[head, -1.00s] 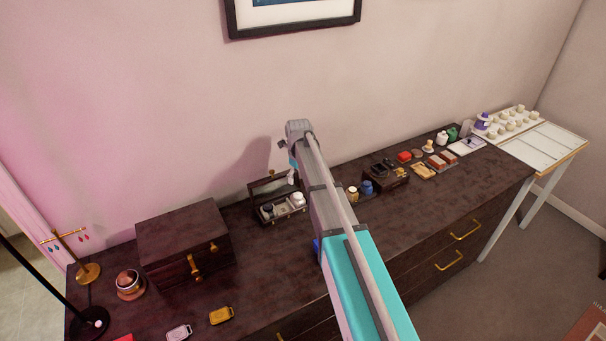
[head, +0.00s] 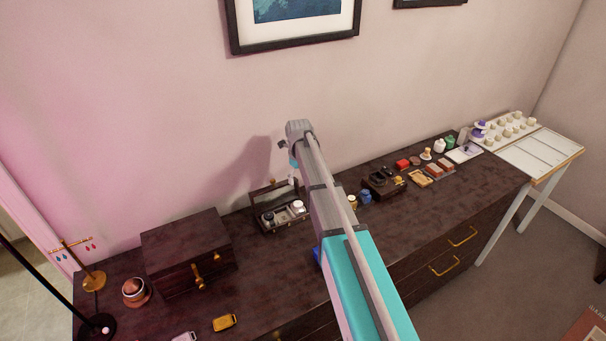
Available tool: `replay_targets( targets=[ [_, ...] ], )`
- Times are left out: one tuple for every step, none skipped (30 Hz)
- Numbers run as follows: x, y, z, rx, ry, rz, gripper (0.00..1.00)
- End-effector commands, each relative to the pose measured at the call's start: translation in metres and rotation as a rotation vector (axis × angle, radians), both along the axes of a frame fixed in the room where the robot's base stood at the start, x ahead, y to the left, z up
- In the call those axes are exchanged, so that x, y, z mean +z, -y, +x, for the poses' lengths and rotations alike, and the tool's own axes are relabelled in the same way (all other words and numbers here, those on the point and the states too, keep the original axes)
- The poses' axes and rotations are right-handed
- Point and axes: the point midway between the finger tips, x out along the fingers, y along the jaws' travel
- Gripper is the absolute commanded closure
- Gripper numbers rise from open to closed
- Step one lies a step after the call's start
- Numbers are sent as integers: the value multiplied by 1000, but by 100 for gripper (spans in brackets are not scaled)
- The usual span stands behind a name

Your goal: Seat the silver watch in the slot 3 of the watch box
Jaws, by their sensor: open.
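A small open box with a raised lid (head: 270,187) stands on the dresser just left of my arm. It looks like the watch box, with a dark round item (head: 268,217) at left and a pale silvery one (head: 298,206) at right. The pale one may be the silver watch; it is too small to be sure. Slot numbers cannot be read. My gripper (head: 291,179) hangs from the far end of my arm, seen above the box; it is mostly hidden and looks empty and open.
A gold tag-like piece (head: 224,323) lies at the front edge. The dresser top (head: 440,205) has clear room at front right.

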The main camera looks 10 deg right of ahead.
Motion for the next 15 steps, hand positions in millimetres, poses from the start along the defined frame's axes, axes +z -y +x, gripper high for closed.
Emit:
replay_targets(
  targets=[
    [0, 0, 0, 0, 0, 0, 13],
    [0, 0, 0, 0, 0, 0, 13],
    [0, 0, 0, 0, 0, 0, 13],
    [0, 0, 0, 0, 0, 0, 13],
    [0, 0, 0, 0, 0, 0, 13],
    [0, 0, 0, 0, 0, 0, 13],
    [0, 0, 0, 0, 0, 0, 13],
    [0, 0, 0, 0, 0, 0, 13],
    [0, 0, 0, 0, 0, 0, 13],
    [0, 0, 0, 0, 0, 0, 13],
    [0, 0, 0, 1, 0, 0, 13],
    [0, 0, -1, 5, 0, 0, 13],
    [0, 0, -2, 11, 0, 0, 13],
    [0, 0, -3, 18, 0, 0, 13],
    [0, 0, -5, 31, 0, 0, 13]
  ],
)
